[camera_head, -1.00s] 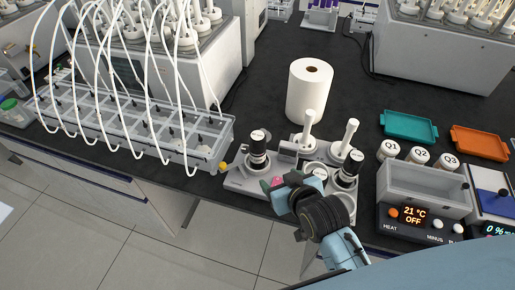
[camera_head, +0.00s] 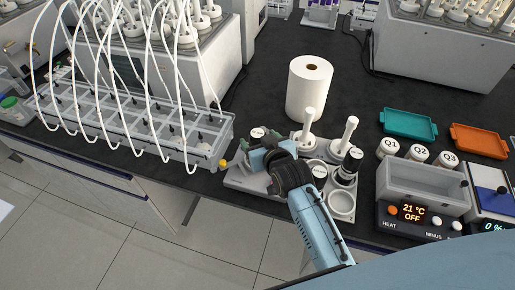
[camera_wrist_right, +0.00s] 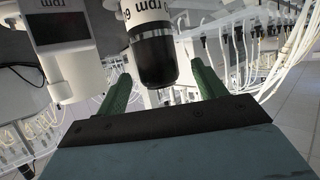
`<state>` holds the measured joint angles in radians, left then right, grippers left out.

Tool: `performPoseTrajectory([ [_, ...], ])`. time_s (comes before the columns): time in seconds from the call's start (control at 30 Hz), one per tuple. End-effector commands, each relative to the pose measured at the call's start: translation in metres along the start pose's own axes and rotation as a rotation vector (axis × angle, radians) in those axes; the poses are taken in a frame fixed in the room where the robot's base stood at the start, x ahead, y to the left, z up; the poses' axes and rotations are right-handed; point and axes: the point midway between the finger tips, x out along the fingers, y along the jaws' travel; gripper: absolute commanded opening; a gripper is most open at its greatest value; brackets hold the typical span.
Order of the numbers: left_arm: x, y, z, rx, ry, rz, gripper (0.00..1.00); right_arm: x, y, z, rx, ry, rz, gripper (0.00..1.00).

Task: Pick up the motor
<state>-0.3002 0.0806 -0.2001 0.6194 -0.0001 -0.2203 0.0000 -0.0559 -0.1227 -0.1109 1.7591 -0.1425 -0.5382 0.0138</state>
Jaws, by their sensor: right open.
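A motor with a white top cap (camera_head: 259,132) and a dark body stands at the left of the grey tray (camera_head: 238,183); my right gripper (camera_head: 250,156) hides most of its body in the head view. In the right wrist view the motor (camera_wrist_right: 155,50) has a white upper band with print and a black lower part. The two green fingers of my right gripper (camera_wrist_right: 162,80) are open, one on each side of its lower end, with gaps visible. A second black motor (camera_head: 350,163) stands at the right of the tray. My left gripper is not in view.
White stirrer pieces (camera_head: 308,128) stand upright behind the gripper, near a paper roll (camera_head: 308,92). A clear water bath (camera_head: 170,130) with white tubes is left. A heater unit (camera_head: 425,195) and white Q-marked jars (camera_head: 417,155) are right. The table's front edge is close.

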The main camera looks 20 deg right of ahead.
Motion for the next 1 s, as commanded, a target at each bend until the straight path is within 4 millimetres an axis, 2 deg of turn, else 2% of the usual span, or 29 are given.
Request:
performPoseTrajectory([
  [0.1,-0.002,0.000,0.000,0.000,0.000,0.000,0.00,0.017,0.001,-0.003,0.000,0.001,0.000,0.70],
  [0.3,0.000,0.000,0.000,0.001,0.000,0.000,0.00,0.038,0.001,-0.002,0.000,0.001,0.000,0.70],
  [0.6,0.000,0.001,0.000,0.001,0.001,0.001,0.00,0.041,0.001,-0.003,0.001,0.001,0.000,0.70],
  [1.0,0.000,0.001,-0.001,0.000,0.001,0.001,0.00,0.041,0.001,-0.002,0.000,0.001,0.000,0.19],
])
